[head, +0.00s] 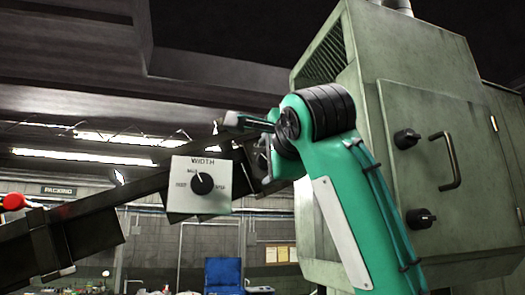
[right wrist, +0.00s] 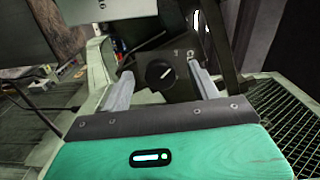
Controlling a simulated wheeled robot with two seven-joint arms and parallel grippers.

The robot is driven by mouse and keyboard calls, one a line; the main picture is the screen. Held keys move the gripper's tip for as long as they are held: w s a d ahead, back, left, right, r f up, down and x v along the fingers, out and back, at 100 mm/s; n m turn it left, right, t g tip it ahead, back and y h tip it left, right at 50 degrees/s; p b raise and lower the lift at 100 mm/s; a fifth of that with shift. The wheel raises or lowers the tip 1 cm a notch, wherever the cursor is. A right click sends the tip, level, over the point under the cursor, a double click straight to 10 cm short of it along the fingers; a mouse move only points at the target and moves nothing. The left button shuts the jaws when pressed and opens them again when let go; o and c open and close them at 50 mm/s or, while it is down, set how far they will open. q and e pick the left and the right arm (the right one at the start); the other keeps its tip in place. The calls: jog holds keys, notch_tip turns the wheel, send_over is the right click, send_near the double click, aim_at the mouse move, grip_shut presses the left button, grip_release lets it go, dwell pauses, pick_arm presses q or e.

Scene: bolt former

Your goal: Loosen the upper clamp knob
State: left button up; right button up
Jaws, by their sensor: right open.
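A round black knob (right wrist: 160,73) with a white pointer line sits on a dark plate in the right wrist view. Partly cut-off letters are beside it. It appears between the two grey fingers of my right gripper, which is open with nothing between its jaws; contact is not visible. In the head view my right gripper (head: 250,150) is by the dark slanted rail (head: 150,188), just right of the WIDTH box, and its arm hides the knob there. I cannot confirm from a label that this is the upper clamp knob. My left gripper is not in view.
The pale WIDTH box (head: 199,203) has a black dial (head: 202,184). A green cabinet (head: 455,105) on the right carries two black knobs and a handle (head: 446,160). A red ball-like part (head: 14,201) is at the far left. A metal grating (right wrist: 290,125) lies at lower right.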

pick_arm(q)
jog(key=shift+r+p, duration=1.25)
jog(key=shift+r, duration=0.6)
pick_arm(e)
jog(key=shift+w+n, duration=0.2)
jog(key=shift+n, duration=5.3)
